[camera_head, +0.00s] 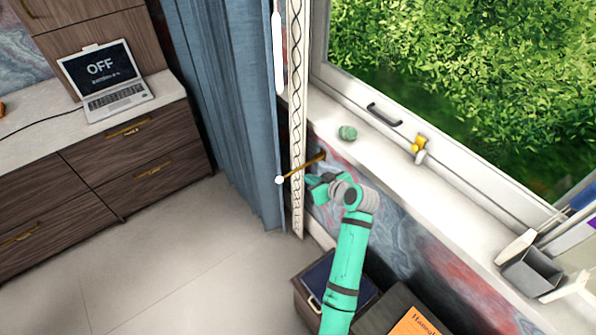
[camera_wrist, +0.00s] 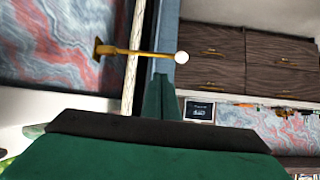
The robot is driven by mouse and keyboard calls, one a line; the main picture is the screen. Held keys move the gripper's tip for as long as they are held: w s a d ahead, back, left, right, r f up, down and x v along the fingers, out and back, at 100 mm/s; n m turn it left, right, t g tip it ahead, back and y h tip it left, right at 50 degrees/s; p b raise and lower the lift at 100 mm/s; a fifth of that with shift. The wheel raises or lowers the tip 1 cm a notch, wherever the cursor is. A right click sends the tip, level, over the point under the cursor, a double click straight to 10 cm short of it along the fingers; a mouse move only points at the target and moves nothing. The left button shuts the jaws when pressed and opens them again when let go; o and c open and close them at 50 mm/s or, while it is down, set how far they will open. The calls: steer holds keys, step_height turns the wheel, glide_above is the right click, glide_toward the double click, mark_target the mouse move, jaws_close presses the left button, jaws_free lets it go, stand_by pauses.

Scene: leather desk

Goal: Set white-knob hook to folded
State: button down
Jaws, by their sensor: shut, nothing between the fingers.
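The white-knob hook is a thin gold arm (camera_head: 303,168) on the wall below the window sill, with a white knob (camera_head: 279,180) at its free end. It sticks out from the wall across the edge of the blue curtain. In the wrist view the gold arm (camera_wrist: 140,52) runs from its wall plate at left to the white knob (camera_wrist: 181,57) at right. My green gripper (camera_head: 309,181) is just below and right of the hook in the head view. Its fingers (camera_wrist: 161,97) are shut and empty in the wrist view, below the hook's arm near the knob. Contact is not visible.
The blue curtain (camera_head: 225,90) and a patterned white strip (camera_head: 297,120) hang next to the hook. The sill (camera_head: 400,155) holds a small green object (camera_head: 347,132). A dark drawer unit (camera_head: 130,160) with a laptop (camera_head: 105,80) stands left. The floor between is clear.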

steer(key=r, duration=0.1)
steer(key=w+r, duration=0.1)
steer(key=d+r+n, duration=0.1)
steer(key=shift+w+d+r+g, duration=0.1)
steer(key=shift+w+r+g, duration=0.05)
steer(key=shift+w+g, duration=0.15)
glide_toward(298, 169)
steer(key=w+a, duration=0.1)
steer(key=w+a+f, duration=0.1)
steer(key=a, duration=0.1)
steer(key=w+a, duration=0.1)
steer(key=shift+w+a+f, duration=0.1)
steer(key=shift+a+f, duration=0.2)
steer(key=shift+f, duration=0.1)
steer(key=shift+w+f, duration=0.15)
steer(key=shift+f, duration=0.45)
steer(key=shift+a, duration=0.15)
